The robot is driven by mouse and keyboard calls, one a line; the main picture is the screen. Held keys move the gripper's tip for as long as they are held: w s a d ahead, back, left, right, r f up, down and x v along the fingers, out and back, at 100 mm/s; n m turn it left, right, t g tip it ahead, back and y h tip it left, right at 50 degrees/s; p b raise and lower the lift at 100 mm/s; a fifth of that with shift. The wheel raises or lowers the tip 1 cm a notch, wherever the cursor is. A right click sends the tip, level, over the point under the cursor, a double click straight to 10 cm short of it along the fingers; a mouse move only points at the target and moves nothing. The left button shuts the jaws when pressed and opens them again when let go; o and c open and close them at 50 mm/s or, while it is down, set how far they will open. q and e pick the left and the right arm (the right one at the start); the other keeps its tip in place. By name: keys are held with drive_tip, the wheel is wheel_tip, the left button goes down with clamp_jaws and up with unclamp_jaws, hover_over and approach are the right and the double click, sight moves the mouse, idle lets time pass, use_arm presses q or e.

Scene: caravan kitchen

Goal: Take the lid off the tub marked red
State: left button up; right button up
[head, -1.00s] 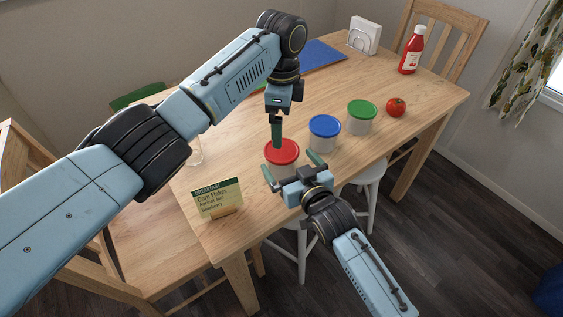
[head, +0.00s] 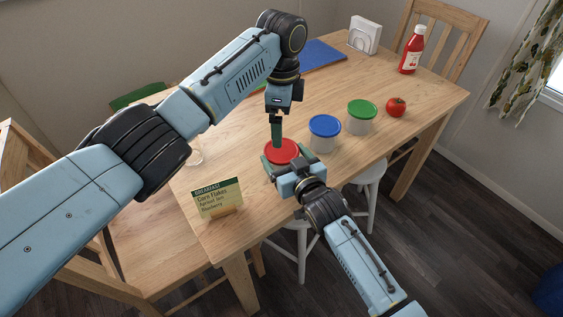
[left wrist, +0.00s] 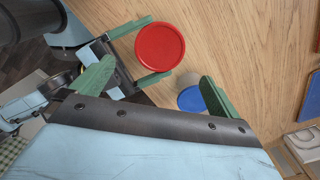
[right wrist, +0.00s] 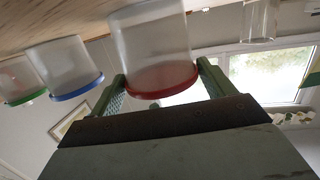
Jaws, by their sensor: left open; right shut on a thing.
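The red tub's lid (head: 285,152) is on, and its clear body (right wrist: 148,42) shows in the right wrist view, where the scene is upside down. My right gripper (head: 282,161) is shut on the red tub from the front, one finger on each side, just by the lid. My left gripper (head: 276,142) is open and points down at the lid from above. In the left wrist view the red lid (left wrist: 160,46) lies beyond the left fingers. In the head view, whether the left fingertips touch the lid cannot be told.
A blue-lidded tub (head: 324,133) and a green-lidded tub (head: 361,117) stand to the right, then a tomato (head: 396,107). A ketchup bottle (head: 411,50) and napkin holder (head: 364,35) are at the back. A breakfast card (head: 217,198) stands front left, near a clear glass (head: 195,153).

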sight(281, 150)
drive_tip(key=shift+c, duration=1)
use_arm(q)
wheel_tip(281, 150, up, 4)
drive_tip(key=s+a+n+t+h, duration=0.1)
drive_tip(key=n, duration=1)
drive_tip(key=f, duration=1.1)
drive_tip(key=shift+w+d+f, duration=0.35)
drive_tip(key=shift+d+f, duration=0.05)
drive_tip(key=c, duration=1)
drive_tip(key=shift+d+r, duration=0.2)
drive_tip(key=shift+r, duration=1.1)
drive_tip(key=shift+c, duration=0.2)
use_arm(e)
drive_tip(key=shift+d+f, duration=0.15)
drive_tip(key=shift+f, duration=0.2)
use_arm(q)
clamp_jaws()
use_arm(e)
drive_tip(key=shift+s, duration=0.1)
use_arm(q)
drive_tip(key=shift+a+f, duration=0.1)
